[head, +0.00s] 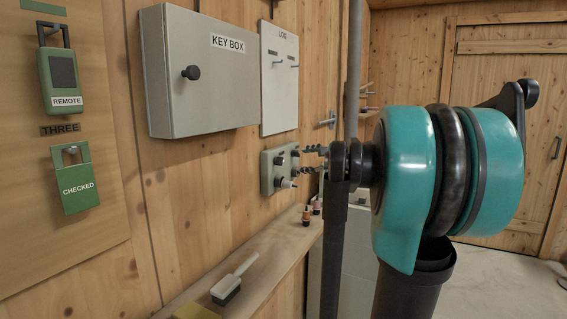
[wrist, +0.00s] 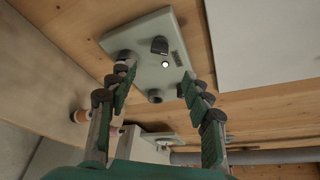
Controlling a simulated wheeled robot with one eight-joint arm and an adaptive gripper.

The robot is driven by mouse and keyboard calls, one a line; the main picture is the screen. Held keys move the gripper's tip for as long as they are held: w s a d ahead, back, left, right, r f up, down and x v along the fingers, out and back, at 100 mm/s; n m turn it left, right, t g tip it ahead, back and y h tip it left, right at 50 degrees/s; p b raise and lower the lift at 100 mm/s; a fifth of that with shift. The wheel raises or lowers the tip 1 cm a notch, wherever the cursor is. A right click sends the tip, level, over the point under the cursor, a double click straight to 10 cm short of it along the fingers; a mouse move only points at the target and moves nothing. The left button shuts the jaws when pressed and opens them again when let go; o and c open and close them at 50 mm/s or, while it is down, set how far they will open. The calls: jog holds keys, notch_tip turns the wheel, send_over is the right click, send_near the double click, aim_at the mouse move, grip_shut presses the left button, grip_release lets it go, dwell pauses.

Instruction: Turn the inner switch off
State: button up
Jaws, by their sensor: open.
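A grey control panel (head: 267,174) is fixed to the wooden wall below the key box, with several small dark knobs and a pale protruding part on its face. In the wrist view the panel (wrist: 142,36) shows a black knob (wrist: 159,45), a small white lit spot (wrist: 165,64), another dark knob by the left finger and a round stub (wrist: 155,96). I cannot tell which is the inner switch, or its setting. My gripper (wrist: 157,76) is open, its fingers spread in front of the panel. In the head view its fingertips (head: 303,160) are just right of the panel.
The key box (head: 200,75) and a log board (head: 279,80) hang above the panel. A wooden ledge (head: 272,262) below carries a brush (head: 232,280) and small orange-and-black items (head: 306,214). A green remote (head: 61,80) hangs at left. Floor shows at right.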

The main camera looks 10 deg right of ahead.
aim_at(282, 163)
jog(key=x, duration=1.1)
jog(key=shift+w+a, duration=0.2)
jog(key=shift+a, duration=0.1)
jog(key=shift+c, duration=0.6)
grip_shut()
jog(key=shift+f+n, duration=0.1)
jog(key=shift+n, duration=0.2)
jog(key=shift+n+t, duration=0.6)
jog(key=shift+n, duration=0.3)
jog(key=n+t, duration=0.1)
jog(key=n, duration=0.2)
jog(key=shift+f+n+t+y, duration=0.2)
jog(key=shift+n+t+y, duration=0.1)
jog(key=shift+n+t, duration=0.1)
jog(key=n+y, duration=0.1)
jog(key=n, duration=0.2)
jog(key=n+t+y, duration=0.1)
jog(key=n, duration=0.2)
jog(key=shift+f+n, duration=0.15)
jog(key=shift+n, duration=0.25)
jog(key=shift+y, duration=0.4)
